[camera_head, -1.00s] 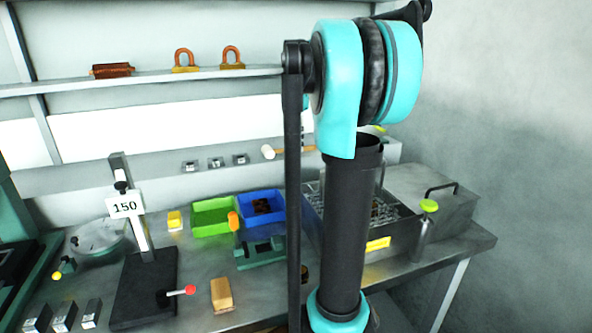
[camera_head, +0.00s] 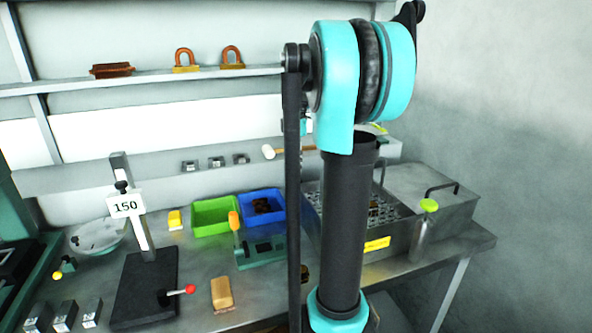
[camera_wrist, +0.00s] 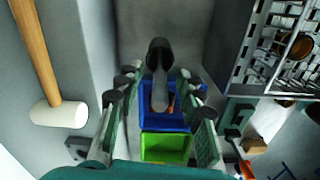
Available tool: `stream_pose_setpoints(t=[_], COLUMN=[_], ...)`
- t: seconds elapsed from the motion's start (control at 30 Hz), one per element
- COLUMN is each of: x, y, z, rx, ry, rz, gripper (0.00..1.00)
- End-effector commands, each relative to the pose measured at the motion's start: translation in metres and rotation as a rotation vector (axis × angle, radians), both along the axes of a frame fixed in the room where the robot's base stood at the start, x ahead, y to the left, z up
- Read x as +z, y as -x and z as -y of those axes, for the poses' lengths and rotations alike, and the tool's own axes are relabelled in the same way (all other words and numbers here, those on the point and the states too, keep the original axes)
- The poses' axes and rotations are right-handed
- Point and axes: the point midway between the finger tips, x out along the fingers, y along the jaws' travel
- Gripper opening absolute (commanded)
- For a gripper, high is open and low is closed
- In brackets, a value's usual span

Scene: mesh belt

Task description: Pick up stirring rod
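In the wrist view, a dark rod-like object (camera_wrist: 158,72) with a thick black end and a narrower grey shaft shows between my fingers. It may be the stirring rod; I cannot tell for sure. It overlaps the blue bin in the picture, with gaps to the fingers on both sides. My gripper (camera_wrist: 157,84) is open, its two fingers spread left and right of this object. In the head view my own arm hides the gripper and this object.
A wooden-handled mallet (camera_wrist: 60,115) lies left of my fingers. A blue bin (camera_head: 278,197) and a green bin (camera_head: 214,231) stand on the bench (camera_head: 455,250). A wire-mesh basket (camera_wrist: 262,45) is at the right in the wrist view. A green clamp (camera_head: 262,256) stands before the bins.

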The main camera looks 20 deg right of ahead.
Motion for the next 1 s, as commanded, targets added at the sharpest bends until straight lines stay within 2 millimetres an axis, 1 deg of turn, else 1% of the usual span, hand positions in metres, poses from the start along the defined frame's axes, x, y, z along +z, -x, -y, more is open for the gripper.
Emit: stream_pose_setpoints(t=[0.03, 0.2, 0.27, 0.3, 0.63, 0.77, 0.87, 0.97, 1.0], x=[0.0, 0.0, 0.0, 0.0, 0.001, 0.005, 0.013, 0.026, 0.034], y=[0.0, 0.0, 0.0, 0.0, 0.0, 0.0, 0.0, 0.0, 0.0], z=[0.0, 0.0, 0.0, 0.0, 0.0, 0.0, 0.0, 0.0, 0.0], rx=[0.0, 0.0, 0.0, 0.0, 0.0, 0.0, 0.0, 0.0, 0.0], ry=[0.0, 0.0, 0.0, 0.0, 0.0, 0.0, 0.0, 0.0, 0.0], rz=[0.0, 0.0, 0.0, 0.0, 0.0, 0.0, 0.0, 0.0, 0.0], gripper=[0.3, 0.09, 0.02, 0.0, 0.0, 0.0, 0.0, 0.0, 0.0])
